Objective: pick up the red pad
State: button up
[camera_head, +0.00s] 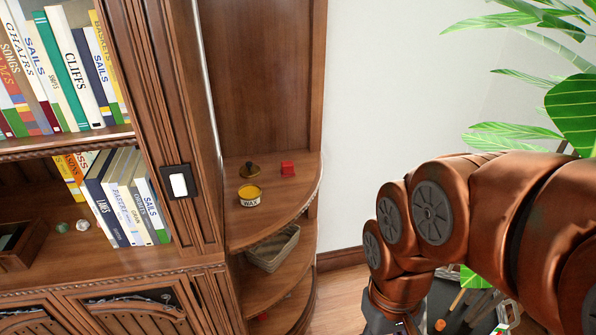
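A small red block-like thing (288,168), which looks like the red pad, lies on the top board of the rounded corner shelf, toward its right side. It stands apart from the yellow wax tin to its left. My arm comes in from the right and bends down toward the bottom edge. Its dark wrist is cut off there, well to the right of and below the red pad. My gripper's fingers are out of the picture.
An open wax tin (250,195) and a dark knobbed lid (250,170) share the top board (290,200). A basket (273,249) sits one board below. A bookcase with a light switch (179,185) stands left. A leafy plant (575,105) is at right.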

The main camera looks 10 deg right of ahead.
aim_at(288, 166)
jog(key=z, duration=0.95)
jog(key=i, duration=0.9)
jog(key=u, duration=2.7)
